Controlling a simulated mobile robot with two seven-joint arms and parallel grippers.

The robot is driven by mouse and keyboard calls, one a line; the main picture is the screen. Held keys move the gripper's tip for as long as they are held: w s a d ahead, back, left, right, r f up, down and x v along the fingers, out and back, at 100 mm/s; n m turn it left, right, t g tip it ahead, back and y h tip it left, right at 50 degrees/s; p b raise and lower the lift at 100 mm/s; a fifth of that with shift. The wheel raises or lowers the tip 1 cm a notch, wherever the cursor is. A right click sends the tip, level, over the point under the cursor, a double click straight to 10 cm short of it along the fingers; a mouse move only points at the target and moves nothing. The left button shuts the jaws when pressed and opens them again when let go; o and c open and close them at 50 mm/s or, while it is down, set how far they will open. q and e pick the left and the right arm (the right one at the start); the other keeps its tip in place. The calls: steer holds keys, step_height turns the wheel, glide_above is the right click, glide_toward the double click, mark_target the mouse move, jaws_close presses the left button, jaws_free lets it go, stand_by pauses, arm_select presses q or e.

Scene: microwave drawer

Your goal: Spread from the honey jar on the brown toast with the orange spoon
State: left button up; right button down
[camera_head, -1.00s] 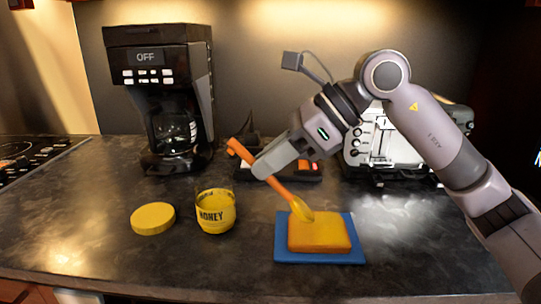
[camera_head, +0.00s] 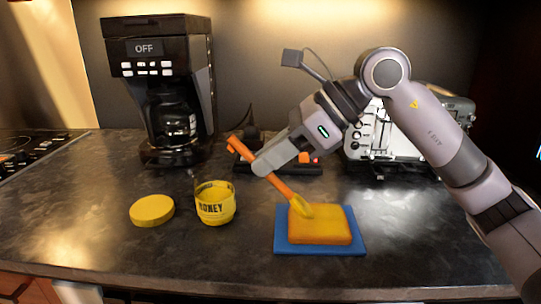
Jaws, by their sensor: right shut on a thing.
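The orange spoon (camera_head: 281,187) is held by its handle in my right gripper (camera_head: 262,168), which is shut on it. The spoon slants down to the right, and its yellow-coated bowl is at the top of the toast, seemingly touching it. The toast (camera_head: 325,228) is golden brown with a yellow layer on top and lies on a blue square board (camera_head: 363,247). The open yellow honey jar (camera_head: 215,207) stands upright to the left of the board. Its yellow lid (camera_head: 152,210) lies flat on the counter, left of the jar. My left gripper is out of view.
A black coffee maker (camera_head: 165,85) stands at the back left. A toaster (camera_head: 385,140) stands behind my right arm. A dark rack with orange pieces (camera_head: 300,167) lies behind the gripper. A cooktop (camera_head: 30,150) is at the far left.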

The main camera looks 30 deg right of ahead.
mark_target(279, 179)
steer(key=shift+f, duration=0.35)
steer(key=shift+f+b, duration=0.25)
steer(key=shift+b, duration=0.2)
steer(key=shift+f+b, duration=0.5)
steer(key=shift+f, duration=0.1)
stand_by(0.5)
steer(key=shift+r, duration=0.1)
stand_by(0.4)
steer(key=shift+s+d, duration=0.1)
steer(key=shift+d, duration=0.05)
steer(key=shift+s+d, duration=0.1)
steer(key=shift+d, duration=0.05)
steer(key=shift+s+d+b, duration=0.45)
steer(key=shift+s+d, duration=0.1)
steer(key=shift+d, duration=0.35)
